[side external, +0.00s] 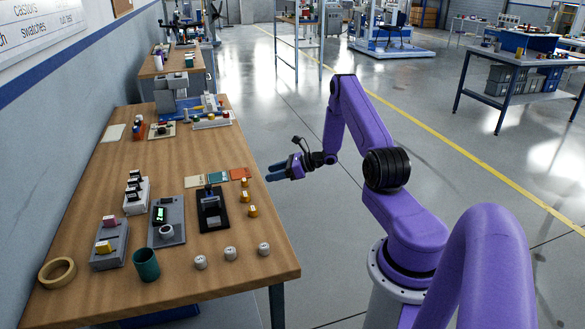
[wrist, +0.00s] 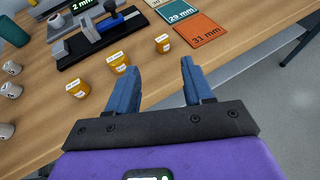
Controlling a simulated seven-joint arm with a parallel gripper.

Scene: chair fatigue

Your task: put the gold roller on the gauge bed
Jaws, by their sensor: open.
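Three gold rollers with white labels stand near the table's right edge: a far one (side external: 244,182), a middle one (side external: 245,196) and a near one (side external: 252,211). In the wrist view they appear as small (wrist: 162,44), middle (wrist: 118,63) and large (wrist: 78,88) gold pieces left of my fingers. A black-based fixture with a grey block and blue part (side external: 213,208) stands left of them. A grey unit with a green display (side external: 168,222) bears a white roller. I cannot tell which is the gauge bed. My gripper (side external: 270,172) is open and empty, beside the table's right edge.
White rollers (side external: 231,252) line the front. A green cup (side external: 146,264), a tape ring (side external: 57,272) and a grey stand (side external: 109,246) with pink and gold pieces are front left. Size cards (side external: 219,175) lie behind the gold rollers. Floor right of the table is open.

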